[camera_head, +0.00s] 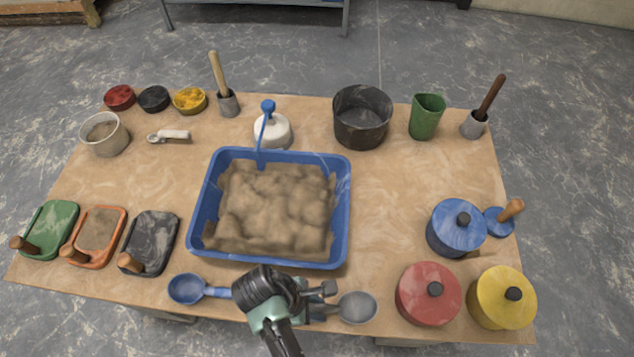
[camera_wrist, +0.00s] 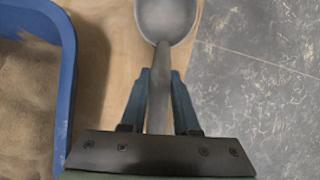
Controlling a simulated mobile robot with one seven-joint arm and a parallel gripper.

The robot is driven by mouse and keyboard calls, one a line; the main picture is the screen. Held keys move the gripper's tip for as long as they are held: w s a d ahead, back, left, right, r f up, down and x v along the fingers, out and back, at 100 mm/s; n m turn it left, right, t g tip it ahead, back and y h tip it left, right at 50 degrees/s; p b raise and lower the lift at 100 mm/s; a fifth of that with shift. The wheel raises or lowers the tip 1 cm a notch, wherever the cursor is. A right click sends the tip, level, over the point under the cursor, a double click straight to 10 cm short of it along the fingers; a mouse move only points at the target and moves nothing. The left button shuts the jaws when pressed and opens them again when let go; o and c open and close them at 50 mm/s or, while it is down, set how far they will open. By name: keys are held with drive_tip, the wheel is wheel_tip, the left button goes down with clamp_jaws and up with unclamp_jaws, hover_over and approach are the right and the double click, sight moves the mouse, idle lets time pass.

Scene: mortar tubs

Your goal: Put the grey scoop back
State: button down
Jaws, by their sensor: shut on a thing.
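The grey scoop (camera_head: 357,308) is at the front edge of the table, its bowl pointing right in the head view. My gripper (camera_head: 318,309) is shut on its handle. In the wrist view the scoop's bowl (camera_wrist: 168,18) is at the top, and its handle runs down between the two fingers of my gripper (camera_wrist: 160,95). The bowl looks empty. I cannot tell whether the scoop touches the table or is slightly above it.
A blue tub (camera_head: 342,210) of sand-coloured mortar stands just behind my gripper. A blue scoop (camera_head: 188,289) lies to the left. Red (camera_head: 428,300), yellow (camera_head: 502,300) and blue (camera_head: 457,235) lidded pots stand to the right. Bare table lies between the tub and the blue pot.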

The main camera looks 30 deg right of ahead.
drive_tip(key=shift+f, duration=0.35)
drive_tip(key=c, duration=0.6)
unclamp_jaws()
drive_tip(key=shift+o, duration=0.2)
drive_tip(key=p+v, duration=0.1)
drive_tip(key=v, duration=1.1)
drive_tip(key=shift+d, duration=0.15)
drive_tip(key=shift+w+a+r+p, duration=0.1)
drive_tip(key=shift+a+r+p, duration=0.2)
drive_tip(key=shift+r+p, duration=0.35)
drive_tip(key=shift+f, duration=0.15)
